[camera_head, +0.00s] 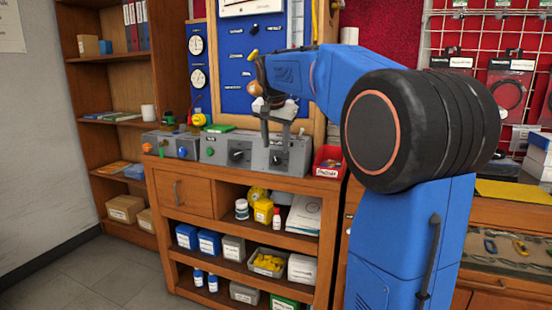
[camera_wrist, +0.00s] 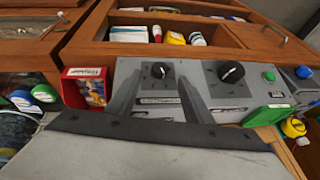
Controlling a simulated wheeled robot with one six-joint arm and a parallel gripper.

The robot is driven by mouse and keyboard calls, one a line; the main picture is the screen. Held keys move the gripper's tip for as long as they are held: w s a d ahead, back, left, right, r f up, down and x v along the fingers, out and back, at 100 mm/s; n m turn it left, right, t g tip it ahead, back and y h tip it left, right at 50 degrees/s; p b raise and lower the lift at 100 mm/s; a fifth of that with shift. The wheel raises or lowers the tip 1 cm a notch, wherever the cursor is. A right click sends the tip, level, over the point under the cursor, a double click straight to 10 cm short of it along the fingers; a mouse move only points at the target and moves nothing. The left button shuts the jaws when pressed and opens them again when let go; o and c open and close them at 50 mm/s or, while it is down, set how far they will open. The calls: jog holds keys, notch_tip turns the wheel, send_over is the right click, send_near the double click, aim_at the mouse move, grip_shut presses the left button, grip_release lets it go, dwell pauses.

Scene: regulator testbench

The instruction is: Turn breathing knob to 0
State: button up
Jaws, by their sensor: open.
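A grey control panel (camera_head: 211,150) on the wooden cabinet carries two black knobs. The right-hand knob (camera_head: 275,158) shows in the wrist view (camera_wrist: 160,70) as the smaller one, at the left. The other knob (camera_head: 237,155) is larger, with a white pointer, at the right in the wrist view (camera_wrist: 231,72). Their labels are too small to read, so I cannot tell which is the breathing knob. My gripper (camera_head: 277,140) is open, pointing down at the panel. In the wrist view its fingers (camera_wrist: 158,75) lie either side of the smaller knob; contact cannot be told.
A red bin (camera_head: 328,162) stands close to the panel's right end. A second grey box (camera_head: 170,145) with coloured buttons stands at its left. A green item (camera_head: 219,128) lies behind the panel's top. A blue tool board (camera_head: 240,75) rises behind.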

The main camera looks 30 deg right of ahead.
aim_at(276, 161)
jog(key=x, duration=0.6)
jog(key=shift+w+d+f, duration=0.1)
jog(key=shift+d+f, duration=0.05)
jog(key=shift+f, duration=0.15)
jog(key=c, duration=1.1)
